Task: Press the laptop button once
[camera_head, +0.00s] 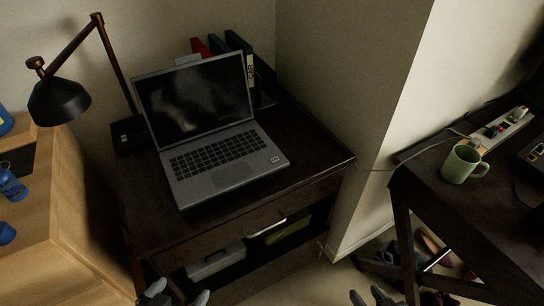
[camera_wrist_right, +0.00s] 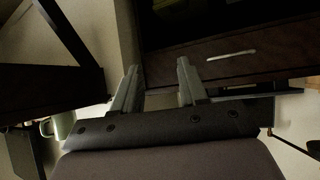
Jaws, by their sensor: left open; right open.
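An open grey laptop (camera_head: 225,165) sits on a dark wooden desk (camera_head: 310,150), with its dark screen (camera_head: 196,98) raised. Which spot on the laptop is its button, I cannot tell. My left gripper (camera_head: 174,298) shows at the bottom edge, in front of and below the desk, open and empty. My right gripper (camera_head: 372,298) is at the bottom edge to the right of the desk. In the right wrist view my right gripper (camera_wrist_right: 158,82) is open with nothing between its fingers, facing the desk's drawer front (camera_wrist_right: 225,50). Both grippers are apart from the laptop.
A black lamp (camera_head: 60,100) and several binders (camera_head: 238,60) stand near the laptop. A wooden cabinet (camera_head: 60,190) is at left. A second dark table (camera_head: 440,200) at right bears a green mug (camera_head: 459,165) and a power strip (camera_head: 505,130). The desk drawer has a metal handle (camera_head: 267,224).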

